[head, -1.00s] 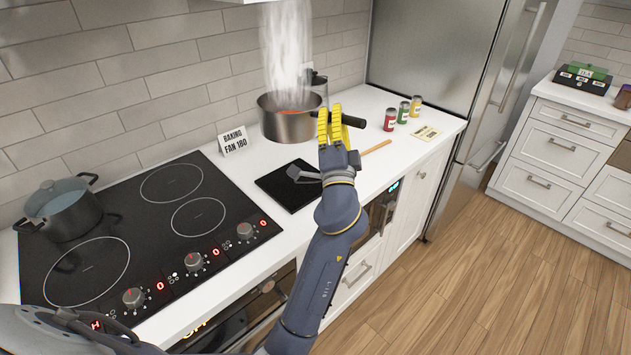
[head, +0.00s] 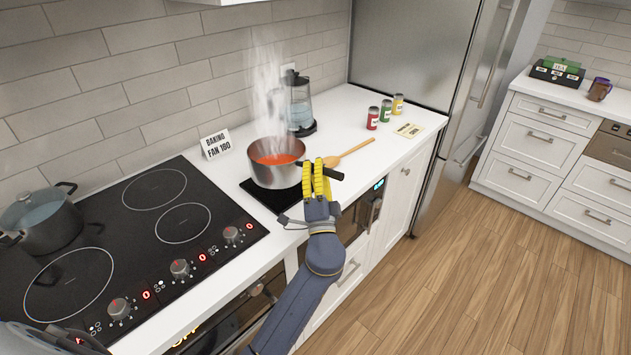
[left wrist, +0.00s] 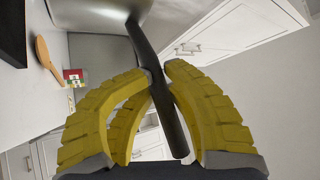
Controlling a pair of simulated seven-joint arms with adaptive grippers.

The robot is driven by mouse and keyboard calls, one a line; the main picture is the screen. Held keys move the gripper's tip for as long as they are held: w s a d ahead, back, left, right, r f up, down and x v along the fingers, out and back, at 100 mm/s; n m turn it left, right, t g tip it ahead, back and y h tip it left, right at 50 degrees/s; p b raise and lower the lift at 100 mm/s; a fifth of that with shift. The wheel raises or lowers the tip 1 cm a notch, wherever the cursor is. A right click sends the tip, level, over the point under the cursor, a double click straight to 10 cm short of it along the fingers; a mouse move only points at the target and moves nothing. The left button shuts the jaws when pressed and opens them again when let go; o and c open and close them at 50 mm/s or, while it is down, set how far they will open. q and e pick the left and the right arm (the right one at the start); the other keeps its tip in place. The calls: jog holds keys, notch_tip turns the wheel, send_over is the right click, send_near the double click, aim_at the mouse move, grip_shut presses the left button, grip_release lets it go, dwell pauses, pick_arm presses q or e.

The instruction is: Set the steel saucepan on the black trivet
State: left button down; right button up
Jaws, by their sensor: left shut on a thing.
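The steel saucepan (head: 275,172) with red contents steams over the black trivet (head: 262,194) on the white counter. It looks upright and covers much of the trivet; I cannot tell if its base touches. My left gripper (head: 317,180) is shut on the pan's dark handle, which points right. In the left wrist view the yellow fingers (left wrist: 158,85) close around the dark handle (left wrist: 148,55), and part of the steel pan (left wrist: 95,12) shows at the top. My right gripper is not in view.
The cooktop (head: 135,240) with a grey pot (head: 42,218) lies to the left. A wooden spoon (head: 350,152), several small jars (head: 385,112) and a card (head: 408,130) are to the right.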

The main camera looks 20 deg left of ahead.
pick_arm(q)
jog(key=shift+f, duration=2.05)
jog(key=c, duration=1.9)
grip_release()
jog(key=shift+f, duration=0.15)
jog(key=o, duration=0.6)
